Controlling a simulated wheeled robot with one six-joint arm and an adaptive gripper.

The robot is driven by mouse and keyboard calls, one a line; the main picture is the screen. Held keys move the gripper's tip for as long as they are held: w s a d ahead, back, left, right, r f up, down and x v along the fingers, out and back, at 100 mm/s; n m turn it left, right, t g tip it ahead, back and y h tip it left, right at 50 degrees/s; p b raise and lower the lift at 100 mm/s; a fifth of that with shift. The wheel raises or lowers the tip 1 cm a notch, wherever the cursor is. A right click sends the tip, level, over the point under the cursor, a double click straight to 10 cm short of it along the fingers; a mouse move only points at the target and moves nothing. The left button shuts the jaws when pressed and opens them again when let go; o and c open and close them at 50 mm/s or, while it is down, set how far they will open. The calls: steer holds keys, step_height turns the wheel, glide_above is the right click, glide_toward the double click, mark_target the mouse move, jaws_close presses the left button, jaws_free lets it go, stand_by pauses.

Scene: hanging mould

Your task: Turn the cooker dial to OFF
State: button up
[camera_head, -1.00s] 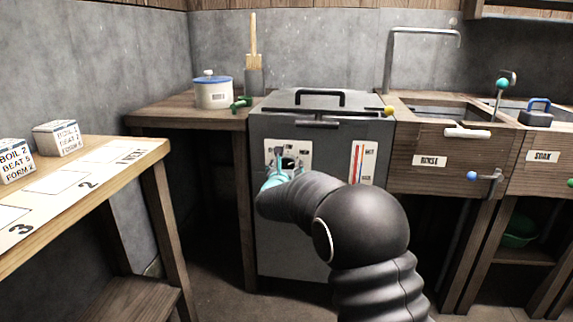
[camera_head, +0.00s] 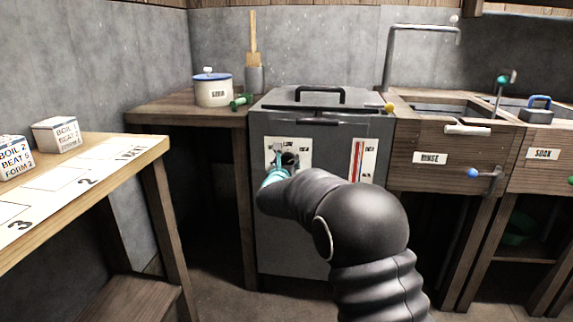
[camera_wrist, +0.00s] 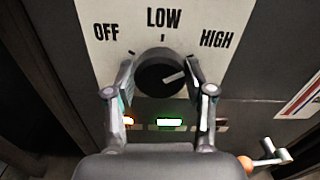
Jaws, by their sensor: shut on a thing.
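The cooker (camera_head: 300,222) is a grey box with a lid and a white dial panel (camera_head: 303,147) on its front. In the wrist view, the round black dial (camera_wrist: 158,82) sits below the labels OFF at left, LOW at top and HIGH at right. Its white pointer mark points right and slightly up, on the HIGH side. My gripper (camera_wrist: 160,67) is shut on the dial, with one finger on each side of its rim. In the head view, my wrist hides part of the panel.
Below the dial, an orange lamp (camera_wrist: 128,121) and a green lamp (camera_wrist: 170,122) are lit. A small crank with an orange knob (camera_wrist: 246,163) is at lower right. The rinse basin (camera_head: 450,160) adjoins the cooker; a wooden bench (camera_head: 160,150) stands at left.

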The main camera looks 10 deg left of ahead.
steer(key=shift+f+n+b, duration=0.15)
steer(key=shift+n+b, duration=0.75)
steer(key=shift+n, duration=0.1)
steer(key=n+b, duration=0.1)
steer(key=n, duration=0.1)
steer(key=shift+a+n, duration=0.1)
steer(key=shift+n, duration=0.2)
steer(key=n, duration=0.6)
steer(key=shift+b, duration=0.3)
steer(key=n+p, duration=0.2)
steer(key=n, duration=0.4)
steer(key=shift+a+n, duration=0.1)
steer(key=shift+n, duration=0.3)
steer(key=n+p, duration=0.1)
steer(key=n, duration=0.2)
steer(key=shift+n+p, duration=0.7)
steer(key=shift+n, duration=0.7)
steer(key=shift+f, duration=0.1)
steer(key=o, duration=1.2)
steer(key=shift+c, duration=0.2)
